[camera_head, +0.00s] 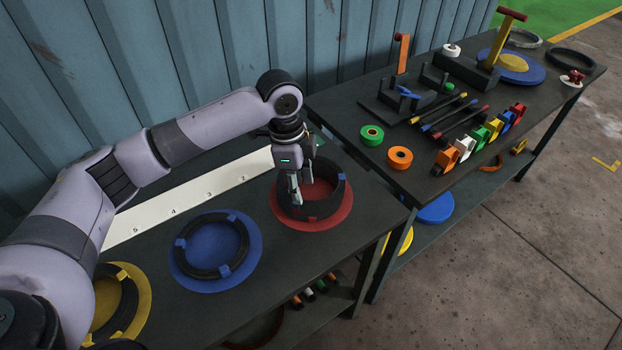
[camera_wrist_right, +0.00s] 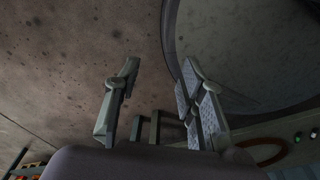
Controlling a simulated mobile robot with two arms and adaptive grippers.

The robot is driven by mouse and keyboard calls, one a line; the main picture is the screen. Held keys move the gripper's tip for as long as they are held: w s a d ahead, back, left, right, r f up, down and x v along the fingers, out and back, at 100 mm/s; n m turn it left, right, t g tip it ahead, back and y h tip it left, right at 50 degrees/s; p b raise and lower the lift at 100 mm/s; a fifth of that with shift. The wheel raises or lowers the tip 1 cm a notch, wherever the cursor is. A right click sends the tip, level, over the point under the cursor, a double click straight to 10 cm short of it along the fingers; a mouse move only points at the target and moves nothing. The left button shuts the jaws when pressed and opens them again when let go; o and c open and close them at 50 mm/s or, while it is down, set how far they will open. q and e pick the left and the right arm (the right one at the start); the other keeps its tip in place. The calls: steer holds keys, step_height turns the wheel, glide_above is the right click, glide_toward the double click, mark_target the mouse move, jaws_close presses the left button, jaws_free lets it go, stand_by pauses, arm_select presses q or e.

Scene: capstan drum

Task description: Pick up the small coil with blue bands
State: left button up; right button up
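The small coil with blue bands (camera_head: 196,269) is a black ring with several blue bands. It lies flat on a blue disc (camera_head: 213,245) on the near bench in the head view. My right gripper (camera_wrist_right: 158,76) is open and empty in the right wrist view, above the floor.
A yellow-banded coil (camera_head: 128,303) sits on a yellow disc (camera_head: 145,298) at left, partly behind my left arm. A white numbered strip (camera_head: 190,197) runs along the bench's back. The right-hand table (camera_head: 350,105) holds tape rolls, coloured clamps and tools.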

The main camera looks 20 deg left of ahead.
mark_target(306, 201)
arm_select(q)
steer(key=shift+d+f, duration=0.15)
steer(key=shift+f, duration=0.25)
steer(key=f, duration=0.1)
steer(key=f+p, duration=0.1)
steer(key=f, duration=0.2)
steer(key=shift+w+d+f, duration=0.15)
steer(key=shift+d, duration=0.2)
arm_select(e)
steer(key=shift+s+r, duration=0.7)
steer(key=shift+s, duration=0.2)
arm_select(q)
jaws_close()
arm_select(e)
steer(key=shift+w, duration=0.25)
arm_select(q)
steer(key=shift+w, duration=0.1)
